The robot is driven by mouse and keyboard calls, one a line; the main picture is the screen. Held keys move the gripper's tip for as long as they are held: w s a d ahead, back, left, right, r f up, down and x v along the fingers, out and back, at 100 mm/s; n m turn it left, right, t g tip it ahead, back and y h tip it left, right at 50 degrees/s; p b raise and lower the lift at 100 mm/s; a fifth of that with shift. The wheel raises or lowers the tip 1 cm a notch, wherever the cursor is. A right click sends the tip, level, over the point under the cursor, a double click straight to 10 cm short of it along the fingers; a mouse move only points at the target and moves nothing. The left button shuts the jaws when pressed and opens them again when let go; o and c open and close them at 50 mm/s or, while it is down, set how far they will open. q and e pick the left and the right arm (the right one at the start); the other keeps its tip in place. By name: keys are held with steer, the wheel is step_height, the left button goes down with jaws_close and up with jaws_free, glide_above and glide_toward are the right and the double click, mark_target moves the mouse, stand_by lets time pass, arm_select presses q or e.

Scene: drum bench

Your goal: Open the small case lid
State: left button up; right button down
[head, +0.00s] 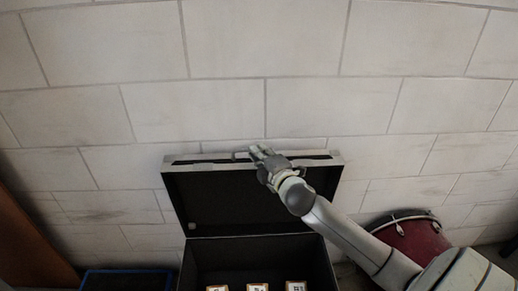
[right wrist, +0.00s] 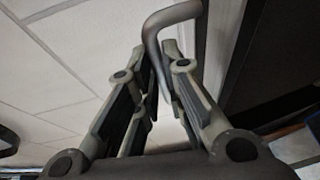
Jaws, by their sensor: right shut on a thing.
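The small case (head: 332,262) is dark with a pale-edged lid (head: 215,205). The lid stands raised at the back of the case, its black inside facing me. My right gripper (head: 258,152) is at the middle of the lid's top edge. In the right wrist view, the gripper's fingers (right wrist: 160,72) are shut on a bent metal handle (right wrist: 165,20) beside the dark lid. The fingers partly hide the handle. My left gripper is not in view.
Several small labelled blocks (head: 256,288) stand inside the case at the front. A red drum (head: 412,238) is to the right, behind my right arm. A blue-edged tray (head: 130,277) lies left of the case. A pale block wall (head: 230,105) rises behind the lid.

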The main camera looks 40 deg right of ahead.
steer(key=shift+t, duration=0.6)
steer(key=s+a, duration=0.1)
steer(key=s+b, duration=0.1)
steer(key=s, duration=0.1)
steer(key=s+a+b, duration=0.1)
steer(key=shift+s+a+f, duration=0.2)
steer(key=shift+a+f, duration=0.15)
steer(key=shift+f, duration=0.05)
steer(key=c, duration=1.5)
jaws_free()
steer(key=shift+w, duration=0.1)
steer(key=shift+r, duration=0.1)
steer(key=s, duration=0.4)
steer(key=s+a, duration=0.1)
steer(key=s, duration=0.3)
steer(key=s+a, duration=0.1)
steer(key=s, duration=0.3)
steer(key=shift+w, duration=0.1)
